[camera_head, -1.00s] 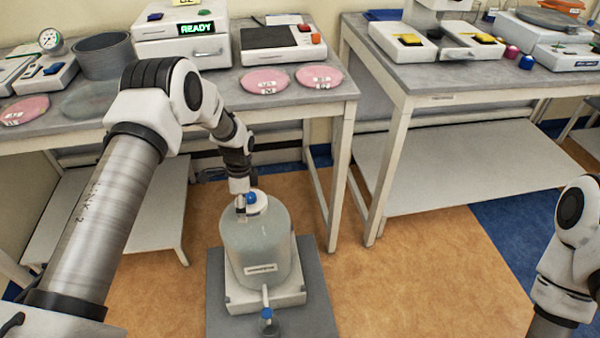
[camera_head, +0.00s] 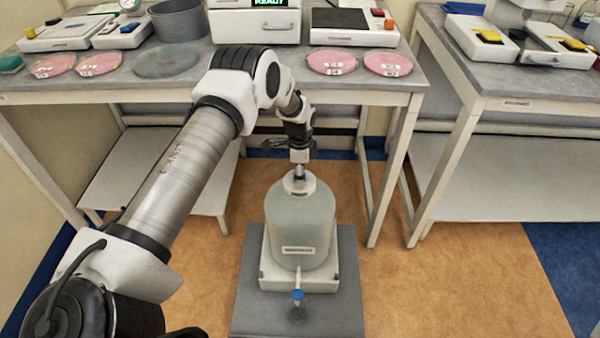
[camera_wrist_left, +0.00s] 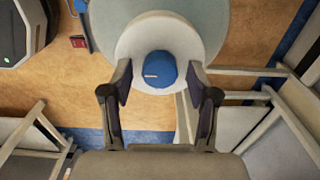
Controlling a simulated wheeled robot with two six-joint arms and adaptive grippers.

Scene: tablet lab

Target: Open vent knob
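A large translucent carboy (camera_head: 300,225) stands upright on a white base (camera_head: 335,268). In the left wrist view, the round blue vent knob (camera_wrist_left: 160,70) sits in the middle of its white cap (camera_wrist_left: 160,28). In the head view the cap (camera_head: 299,186) shows, but my gripper hides the knob. My left gripper (camera_head: 299,172) points down right over the cap. In the wrist view its fingers are apart, one on each side of the knob, with a visible gap at each side. I cannot tell how far down they reach. My right gripper is out of view.
The carboy base stands on a grey platform (camera_head: 345,312). A blue-capped outlet (camera_head: 297,295) is at its front. Behind is a bench (camera_head: 230,84) with pink dishes (camera_head: 331,62) and instruments; another bench (camera_head: 500,87) stands right. Orange floor (camera_head: 450,260) is clear right of the carboy.

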